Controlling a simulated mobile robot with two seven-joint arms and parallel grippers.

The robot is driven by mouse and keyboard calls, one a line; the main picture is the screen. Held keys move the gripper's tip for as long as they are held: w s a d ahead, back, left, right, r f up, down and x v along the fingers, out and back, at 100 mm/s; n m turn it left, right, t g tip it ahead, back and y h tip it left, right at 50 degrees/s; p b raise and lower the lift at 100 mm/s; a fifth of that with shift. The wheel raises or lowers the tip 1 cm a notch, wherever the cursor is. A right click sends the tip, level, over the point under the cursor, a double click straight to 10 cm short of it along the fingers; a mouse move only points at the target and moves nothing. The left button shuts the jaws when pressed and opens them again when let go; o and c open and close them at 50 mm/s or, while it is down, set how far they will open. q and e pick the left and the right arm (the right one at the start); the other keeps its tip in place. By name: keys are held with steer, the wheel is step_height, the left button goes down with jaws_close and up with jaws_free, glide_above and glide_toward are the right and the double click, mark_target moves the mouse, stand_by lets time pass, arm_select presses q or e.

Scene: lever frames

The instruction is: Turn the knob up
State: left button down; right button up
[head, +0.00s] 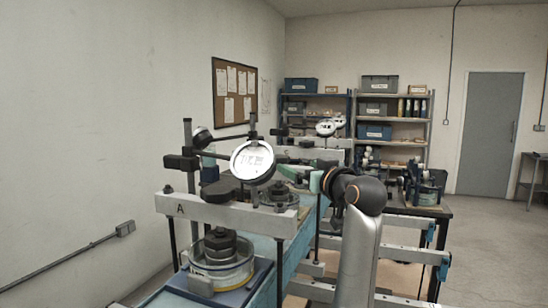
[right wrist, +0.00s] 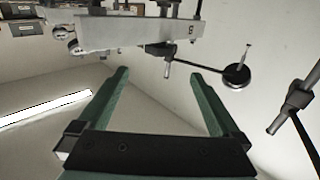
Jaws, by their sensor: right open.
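Several dark round parts could be the knob, and I cannot tell which is meant. One black round knob (head: 203,138) sits left of the white dial gauge (head: 253,161) on the frame marked A (head: 225,212). In the right wrist view a black round disc (right wrist: 237,75) sits on a rod near another pale beam (right wrist: 110,30). My right gripper (head: 300,175) is just right of the dial, with green fingers. In the right wrist view its fingers (right wrist: 157,77) are wide apart with nothing between them. My left gripper is not in view.
Black weights stand in a clear ring (head: 218,266) under frame A. More frames with dials (head: 325,128) stand behind along the blue bench.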

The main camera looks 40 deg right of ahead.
mark_target(282, 158)
steer(key=p+x, duration=0.3)
steer(key=x, duration=0.7)
steer(key=shift+w, duration=0.1)
steer(key=shift+w+d, duration=0.2)
steer(key=shift+w, duration=0.5)
steer(key=c, duration=1.4)
steer(key=shift+o, duration=0.2)
steer(key=shift+s+d+f+n+y+b, duration=0.1)
steer(key=shift+d+n+y+b, duration=0.15)
steer(key=shift+n+y, duration=0.65)
steer(key=shift+n+t+y+b, duration=0.35)
steer(key=shift+n+y, duration=0.35)
steer(key=shift+y, duration=0.9)
steer(key=o, duration=1.4)
steer(key=shift+c, duration=0.2)
